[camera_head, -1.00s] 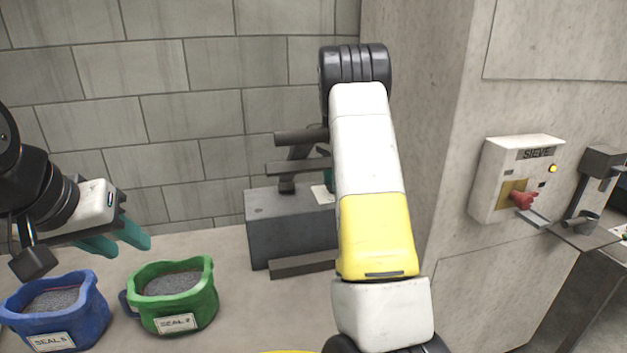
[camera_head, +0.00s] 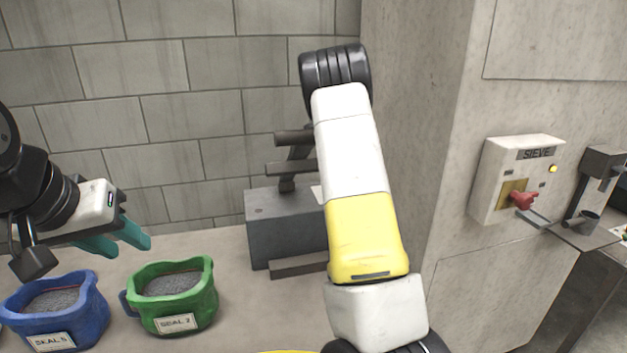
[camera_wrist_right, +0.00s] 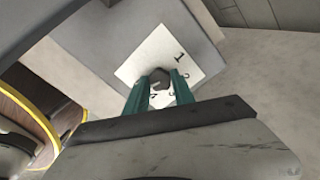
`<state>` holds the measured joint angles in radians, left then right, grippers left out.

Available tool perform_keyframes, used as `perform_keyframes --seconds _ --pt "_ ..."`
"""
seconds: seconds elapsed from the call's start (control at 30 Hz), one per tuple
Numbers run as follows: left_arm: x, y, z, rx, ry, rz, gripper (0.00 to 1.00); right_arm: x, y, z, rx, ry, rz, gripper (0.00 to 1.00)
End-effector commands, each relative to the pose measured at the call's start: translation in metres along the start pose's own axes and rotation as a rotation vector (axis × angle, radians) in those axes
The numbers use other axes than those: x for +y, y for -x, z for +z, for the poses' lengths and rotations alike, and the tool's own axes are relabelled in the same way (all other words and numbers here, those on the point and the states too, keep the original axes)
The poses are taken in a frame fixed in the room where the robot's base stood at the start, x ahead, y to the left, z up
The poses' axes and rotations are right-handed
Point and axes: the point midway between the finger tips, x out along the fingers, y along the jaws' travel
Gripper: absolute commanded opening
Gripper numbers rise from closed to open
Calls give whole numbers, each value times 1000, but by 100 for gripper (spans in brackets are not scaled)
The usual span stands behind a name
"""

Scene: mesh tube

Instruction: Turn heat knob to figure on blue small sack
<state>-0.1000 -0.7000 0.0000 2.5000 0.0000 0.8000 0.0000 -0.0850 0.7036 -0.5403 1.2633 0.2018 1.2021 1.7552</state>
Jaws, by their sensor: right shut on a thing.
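The blue small sack (camera_head: 85,315) stands at the lower left with grey grains inside; its tag seems to read SEAL 5. In the right wrist view the heat knob (camera_wrist_right: 159,77) is a dark knob on a white dial plate (camera_wrist_right: 150,52) with figures; 1 and 2 show, others are partly covered. My right gripper (camera_wrist_right: 163,86) is shut on the knob, one green finger on each side. In the head view my right arm hides this gripper and the dial. My left gripper (camera_head: 130,246) is open and empty above the sacks.
A green sack (camera_head: 190,314), tagged SEAL 2, stands beside the blue one. A grey machine block (camera_head: 285,230) is against the brick wall behind my right arm. A SIEVE box (camera_head: 500,165) with a red switch (camera_head: 522,201) hangs on the right wall.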

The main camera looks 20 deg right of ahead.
Motion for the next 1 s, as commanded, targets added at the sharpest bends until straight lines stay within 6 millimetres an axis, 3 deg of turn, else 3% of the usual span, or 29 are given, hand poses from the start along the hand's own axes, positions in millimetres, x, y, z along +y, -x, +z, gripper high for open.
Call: perform_keyframes --seconds 0.77,0.8,0.87,1.0 --pt "0 0 0 0 0 0 36 -1 2 1 -3 -97 -6 0" --pt "0 0 0 0 0 0 36 -1 2 1 -3 -97 -6 38" --pt "0 0 0 0 0 0 36 -1 2 1 -3 -96 -5 49" --pt "0 0 0 0 0 0 36 -1 1 0 -2 -96 -3 52"
